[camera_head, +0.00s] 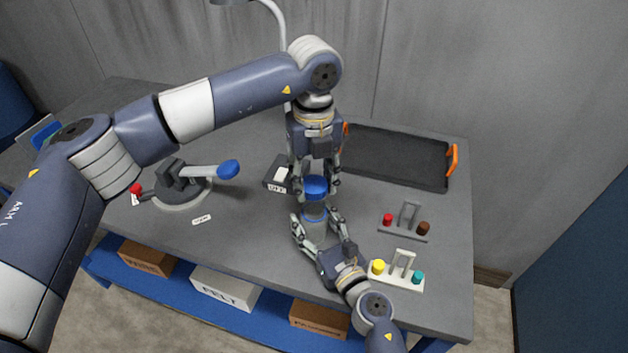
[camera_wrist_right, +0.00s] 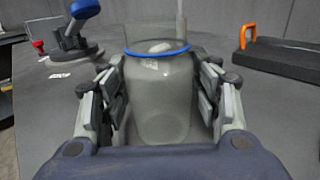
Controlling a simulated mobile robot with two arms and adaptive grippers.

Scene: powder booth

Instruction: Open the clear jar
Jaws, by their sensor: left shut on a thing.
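The clear jar (camera_wrist_right: 160,105) stands upright on the table, see-through grey with a blue ring (camera_wrist_right: 157,51) near its top. No lid sits on its rim in the right wrist view, and something pale shows inside. The jar also shows in the head view (camera_head: 314,228). My right gripper (camera_head: 317,226) has its fingers on both sides of the jar's body, against its wall. My left gripper (camera_head: 315,183) points down from above, shut on the blue lid (camera_head: 315,188). The lid is above the jar's mouth, apart from it.
A dark tray (camera_head: 395,158) with orange handles lies at the back right. Two small racks with coloured knobs (camera_head: 406,222) (camera_head: 398,270) stand at right. A grey fixture with a blue-ended lever (camera_head: 185,190) is at left. A small dark labelled box (camera_head: 277,176) is close behind the jar.

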